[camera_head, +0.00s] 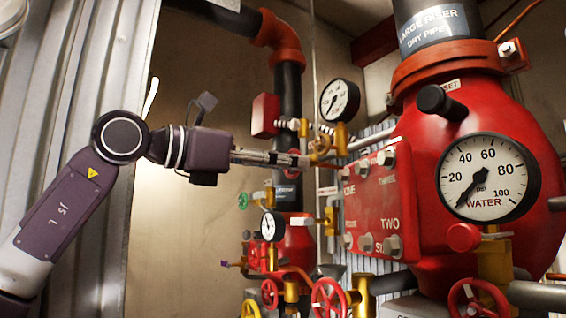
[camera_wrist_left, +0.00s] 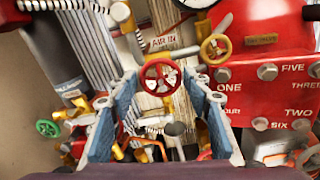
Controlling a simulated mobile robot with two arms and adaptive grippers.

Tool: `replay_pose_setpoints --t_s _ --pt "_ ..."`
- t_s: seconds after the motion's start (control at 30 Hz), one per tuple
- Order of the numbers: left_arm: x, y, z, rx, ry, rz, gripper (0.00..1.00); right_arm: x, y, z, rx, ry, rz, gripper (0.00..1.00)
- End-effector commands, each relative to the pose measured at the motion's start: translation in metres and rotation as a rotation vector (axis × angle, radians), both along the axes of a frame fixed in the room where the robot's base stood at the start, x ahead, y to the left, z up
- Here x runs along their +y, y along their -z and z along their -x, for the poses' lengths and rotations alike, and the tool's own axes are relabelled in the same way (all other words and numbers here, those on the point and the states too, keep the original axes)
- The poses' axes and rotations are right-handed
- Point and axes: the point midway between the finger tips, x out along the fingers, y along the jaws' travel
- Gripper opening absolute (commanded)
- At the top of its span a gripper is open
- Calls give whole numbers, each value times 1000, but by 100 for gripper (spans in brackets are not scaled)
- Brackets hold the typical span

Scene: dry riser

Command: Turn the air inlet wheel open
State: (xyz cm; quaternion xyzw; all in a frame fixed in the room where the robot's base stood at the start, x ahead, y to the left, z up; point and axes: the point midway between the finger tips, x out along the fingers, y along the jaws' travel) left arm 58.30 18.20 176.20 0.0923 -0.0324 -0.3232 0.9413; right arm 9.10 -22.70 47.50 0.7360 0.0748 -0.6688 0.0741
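In the left wrist view a red spoked wheel (camera_wrist_left: 161,77) shows just below a tag reading "AIR IN" (camera_wrist_left: 163,42). It appears between the blue finger tips of my left gripper (camera_wrist_left: 162,88), which are spread apart. The frames do not clearly show whether they touch the wheel. In the head view my left gripper (camera_head: 303,160) reaches in from the left to the pipework beside the red numbered plate (camera_head: 382,205). My right gripper is not in view.
A yellow wheel (camera_wrist_left: 215,48) sits close to the right of the red one. A gauge (camera_head: 340,100) stands above my gripper. Several valve wheels and small pipes crowd below. The large red riser body (camera_head: 480,110) and water gauge (camera_head: 487,178) fill the right.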

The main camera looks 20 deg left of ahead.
Motion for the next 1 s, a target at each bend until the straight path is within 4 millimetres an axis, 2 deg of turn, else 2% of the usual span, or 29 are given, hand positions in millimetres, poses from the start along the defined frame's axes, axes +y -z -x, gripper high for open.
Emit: replay_pose_setpoints --t_s 0.03,0.23,0.67,1.0 --pt "0 0 0 0 0 0 37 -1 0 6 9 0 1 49" --pt "0 0 0 0 0 0 15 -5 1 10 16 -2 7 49" --pt "0 0 0 56 1 75 15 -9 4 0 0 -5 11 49" --pt "-1 0 0 228 3 297 15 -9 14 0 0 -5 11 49"
